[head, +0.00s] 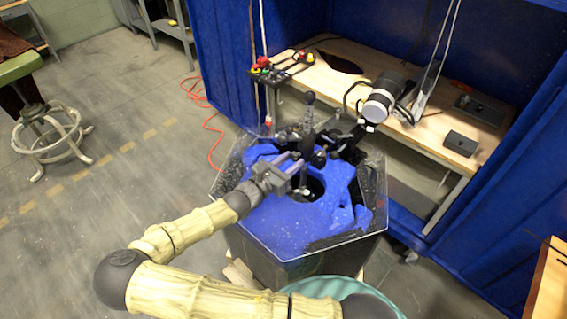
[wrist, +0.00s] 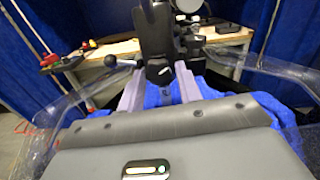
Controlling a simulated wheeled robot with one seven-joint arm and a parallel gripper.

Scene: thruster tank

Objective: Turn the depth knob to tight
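A black knob (wrist: 159,71), which I take to be the depth knob, sits low on a dark upright mechanism (wrist: 157,30) in the wrist view. My gripper (wrist: 161,78) has its two pale purple fingers apart, one on each side of the knob. I cannot tell whether they touch it. In the head view my gripper (head: 294,163) reaches over the tank to the mechanism (head: 307,122). The knob's marking for tight is not readable. The tank (head: 300,257) has a clear rim and a blue top with a dark round opening.
A wooden bench (head: 335,75) stands behind the tank, with a black and white cylinder (head: 382,97) in front of it and a panel of coloured buttons (head: 277,70) at its left. Blue curtains (head: 225,65) surround it.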

